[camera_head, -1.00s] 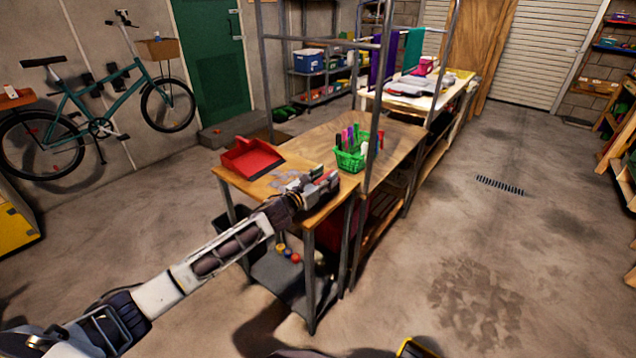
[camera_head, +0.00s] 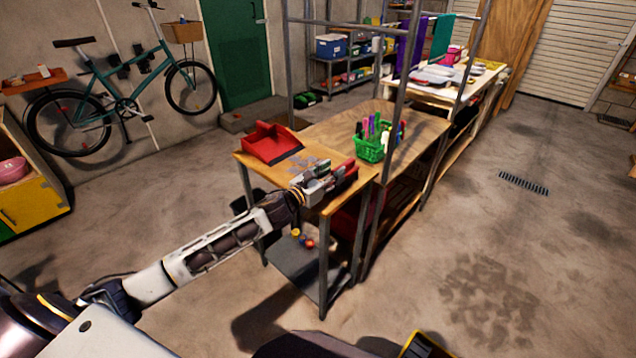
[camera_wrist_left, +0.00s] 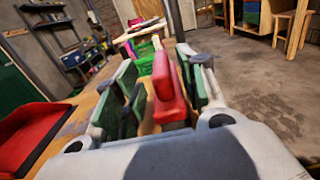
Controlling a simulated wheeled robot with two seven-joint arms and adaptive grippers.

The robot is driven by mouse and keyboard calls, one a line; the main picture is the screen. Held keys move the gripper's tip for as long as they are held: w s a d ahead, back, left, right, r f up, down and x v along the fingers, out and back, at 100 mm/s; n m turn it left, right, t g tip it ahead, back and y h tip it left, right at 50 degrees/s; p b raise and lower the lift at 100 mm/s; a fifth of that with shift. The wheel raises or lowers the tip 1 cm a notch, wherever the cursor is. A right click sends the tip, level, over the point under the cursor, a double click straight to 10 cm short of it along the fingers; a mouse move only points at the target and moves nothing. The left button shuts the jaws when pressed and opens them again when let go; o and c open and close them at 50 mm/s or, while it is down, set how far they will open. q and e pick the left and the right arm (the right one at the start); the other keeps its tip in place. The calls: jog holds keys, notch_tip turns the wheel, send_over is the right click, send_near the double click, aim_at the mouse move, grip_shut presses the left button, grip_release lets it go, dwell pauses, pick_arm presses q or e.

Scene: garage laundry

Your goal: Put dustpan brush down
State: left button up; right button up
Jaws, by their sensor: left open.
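The dustpan brush (camera_head: 346,172), with a red body, is at the near end of the wooden workbench (camera_head: 413,127). In the left wrist view the red brush (camera_wrist_left: 167,90) lies between the spread fingers. My left gripper (camera_head: 335,174) is open around the brush, low over the bench top. The gripper hides part of the brush, and I cannot tell whether a finger touches it. The red dustpan (camera_head: 270,143) sits on the bench to the left of the gripper. It also shows in the left wrist view (camera_wrist_left: 30,135). My right gripper is out of sight.
A green basket (camera_head: 368,150) with pens and markers stands on the bench just beyond the brush. A grey metal upright (camera_head: 398,95) rises beside it. Small grey patches lie between dustpan and gripper. Concrete floor (camera_head: 480,240) is clear to the right.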

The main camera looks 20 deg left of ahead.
pick_arm(q)
jog(key=shift+s+a, duration=0.2)
jog(key=shift+s, duration=0.4)
jog(key=shift+s+a, duration=0.2)
jog(key=shift+s, duration=0.35)
jog(key=shift+v, duration=1.65)
jog(key=shift+s, duration=0.1)
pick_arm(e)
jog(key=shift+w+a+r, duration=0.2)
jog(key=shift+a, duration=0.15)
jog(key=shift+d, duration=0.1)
